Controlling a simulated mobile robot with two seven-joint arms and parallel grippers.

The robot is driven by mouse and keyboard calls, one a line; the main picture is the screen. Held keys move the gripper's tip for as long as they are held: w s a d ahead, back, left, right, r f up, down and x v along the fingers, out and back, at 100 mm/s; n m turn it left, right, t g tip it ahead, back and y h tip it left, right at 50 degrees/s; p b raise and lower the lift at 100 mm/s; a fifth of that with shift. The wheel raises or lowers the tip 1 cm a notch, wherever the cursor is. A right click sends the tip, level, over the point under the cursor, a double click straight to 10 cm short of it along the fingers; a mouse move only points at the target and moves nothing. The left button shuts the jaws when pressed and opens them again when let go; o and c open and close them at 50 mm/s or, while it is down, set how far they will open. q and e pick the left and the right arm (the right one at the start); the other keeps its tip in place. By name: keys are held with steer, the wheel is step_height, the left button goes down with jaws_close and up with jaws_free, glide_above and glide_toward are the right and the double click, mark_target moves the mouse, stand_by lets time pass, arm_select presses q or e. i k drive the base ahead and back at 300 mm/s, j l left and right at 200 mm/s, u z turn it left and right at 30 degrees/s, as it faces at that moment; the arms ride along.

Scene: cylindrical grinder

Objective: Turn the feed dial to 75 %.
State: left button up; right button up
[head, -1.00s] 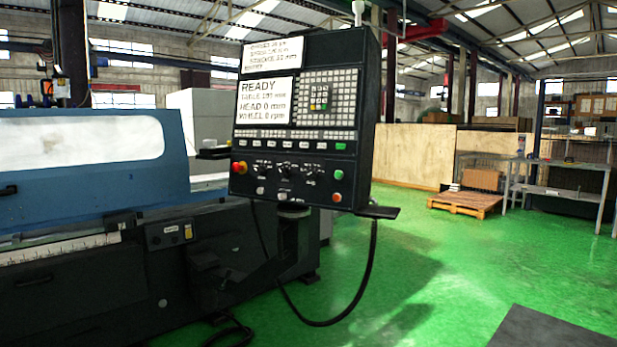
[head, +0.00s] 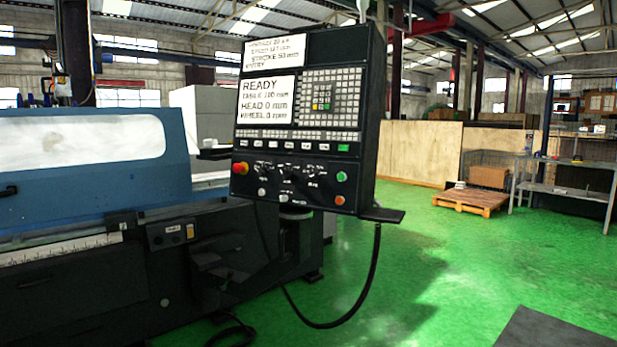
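The control panel (head: 307,120) of the grinder stands upright on its pedestal in the middle of the head view. Its lower strip carries a row of small dark dials: a left one (head: 263,168), a middle one (head: 288,171) and a right one (head: 313,174). Their labels and pointer positions are too small to read, so I cannot tell which is the feed dial or its setting. The screen (head: 266,100) reads READY, with HEAD 0 mm and WHEEL 0 rpm. Neither of my grippers is in view.
A ledge (head: 383,215) and a hanging cable (head: 372,270) are at the panel's lower right. The green floor (head: 440,270) right of it is mostly clear.

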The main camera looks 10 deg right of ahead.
mark_target(314, 176)
steer(key=i+l+u, duration=0.1)
steer(key=i+l, duration=0.5)
steer(key=i+l+u, duration=0.15)
steer(key=i+l, duration=0.45)
steer(key=l, duration=0.15)
